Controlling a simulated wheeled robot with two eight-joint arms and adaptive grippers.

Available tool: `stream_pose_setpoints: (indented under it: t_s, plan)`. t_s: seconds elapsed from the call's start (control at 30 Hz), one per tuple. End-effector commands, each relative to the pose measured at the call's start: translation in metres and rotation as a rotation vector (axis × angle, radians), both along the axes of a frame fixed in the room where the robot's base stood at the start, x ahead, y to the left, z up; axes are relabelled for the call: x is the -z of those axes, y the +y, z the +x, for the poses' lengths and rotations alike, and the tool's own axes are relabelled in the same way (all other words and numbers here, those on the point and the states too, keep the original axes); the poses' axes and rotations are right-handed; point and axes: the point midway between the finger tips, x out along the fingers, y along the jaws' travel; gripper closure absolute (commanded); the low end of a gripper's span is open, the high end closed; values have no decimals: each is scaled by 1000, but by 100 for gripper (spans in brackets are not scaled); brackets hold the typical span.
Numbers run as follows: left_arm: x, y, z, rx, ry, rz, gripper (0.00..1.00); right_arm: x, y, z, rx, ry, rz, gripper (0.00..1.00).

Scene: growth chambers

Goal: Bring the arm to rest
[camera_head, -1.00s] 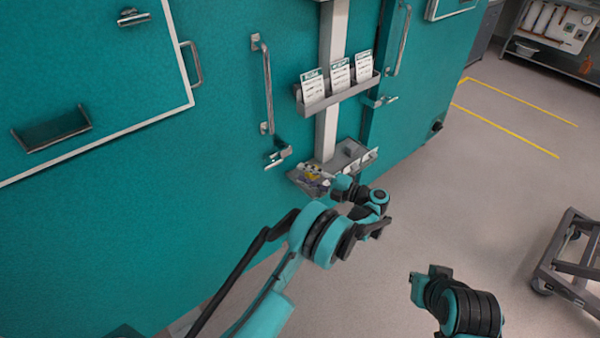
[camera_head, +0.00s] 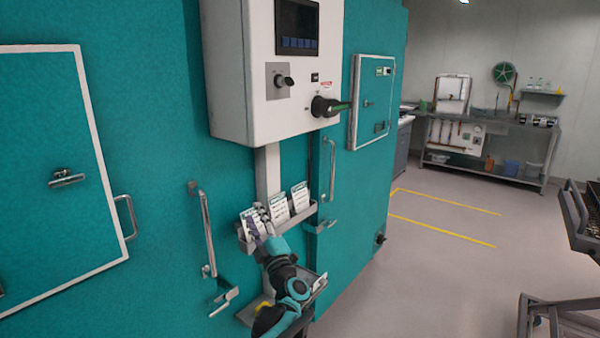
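My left arm rises from the bottom of the head view, with its teal and black links in front of the lower shelf. My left gripper (camera_head: 259,219) is small in the picture, at the left end of the card rack (camera_head: 296,224), over or in front of the leftmost card (camera_head: 251,229). Whether it touches the card I cannot tell. Its fingers are too small and overlapped to show whether they are open or shut. My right arm and gripper are out of view.
A white control box (camera_head: 279,100) with a screen juts out above the rack. Door handles (camera_head: 207,232) stick out on both sides. The lower shelf (camera_head: 318,290) is partly hidden by my arm. A cart (camera_head: 570,318) stands at the right; the floor between is clear.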

Motion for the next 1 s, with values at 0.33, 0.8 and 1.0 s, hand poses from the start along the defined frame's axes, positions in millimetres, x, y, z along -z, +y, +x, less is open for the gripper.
stream_pose_setpoints:
  t_s: [0.33,0.8,1.0]
  plan:
    - [-37,-38,-87,411,352,473,61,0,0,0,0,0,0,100]
    - [156,15,-330,699,1182,894,61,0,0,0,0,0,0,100]
    - [207,45,-399,723,1411,930,61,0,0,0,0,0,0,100]
